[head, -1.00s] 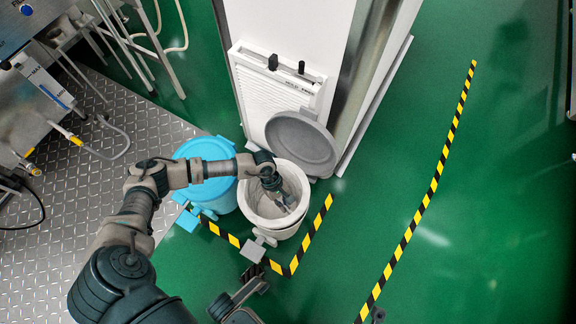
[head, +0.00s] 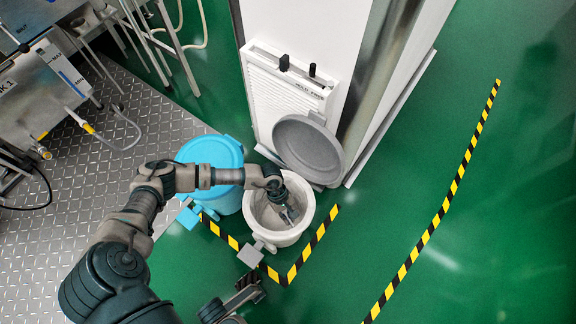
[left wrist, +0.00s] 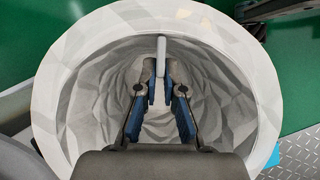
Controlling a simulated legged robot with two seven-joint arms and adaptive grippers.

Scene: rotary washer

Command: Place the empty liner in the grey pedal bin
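The grey pedal bin (head: 293,236) stands on the floor with its round grey lid (head: 311,149) swung up at the back. A pale, creased liner (left wrist: 85,92) lines the inside of the bin, around the wall and down into it. My left gripper (head: 290,216) reaches down into the mouth of the bin.
A blue bin (head: 216,152) with its lid shut stands just left of the grey bin, below my left arm. A white cabinet (head: 300,50) rises behind both. Yellow-black floor tape (head: 315,245) runs in front. Open green floor lies to the right.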

